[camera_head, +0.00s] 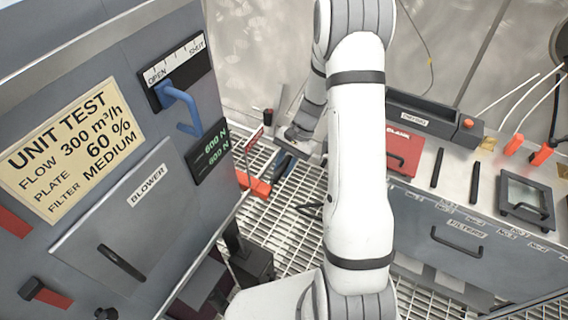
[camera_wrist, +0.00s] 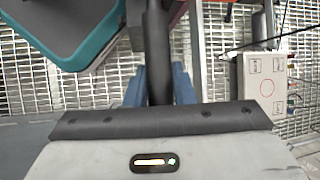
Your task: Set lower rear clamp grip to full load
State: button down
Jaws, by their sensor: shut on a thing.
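In the wrist view my gripper (camera_wrist: 159,82) has its two blue fingers on either side of a dark upright bar (camera_wrist: 157,40) and is shut on it. I cannot tell for certain that this bar is the lower rear clamp grip. In the head view my gripper (camera_head: 284,165) is low beside the right edge of the grey cabinet, partly hidden by my arm, and what it holds is not clear there. A dark display (camera_head: 212,152) on the cabinet shows two green lines that seem to read 600 N.
The grey cabinet (camera_head: 70,55) carries a blue OPEN/SHUT handle (camera_head: 181,108), a UNIT TEST sign (camera_head: 72,135) and a BLOWER panel (camera_head: 140,215). An orange-red part (camera_head: 254,184) sits near my gripper. A bench with a FILTERS drawer (camera_head: 455,238) stands right. Grating lies between.

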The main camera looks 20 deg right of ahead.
aim_at(287, 161)
jog(key=shift+f, duration=0.1)
dwell(0.3)
jog(key=c, duration=1.2)
grip_release()
jog(key=shift+c, duration=0.2)
jog(key=shift+w+r, duration=0.1)
jog(key=shift+r, duration=0.1)
jog(key=shift+d+r+p, duration=0.15)
jog(key=shift+r+p, duration=0.1)
jog(key=shift+p, duration=0.05)
jog(key=p+v, duration=0.4)
jog(key=v, duration=0.3)
jog(key=shift+d, duration=0.15)
jog(key=shift+f, duration=0.1)
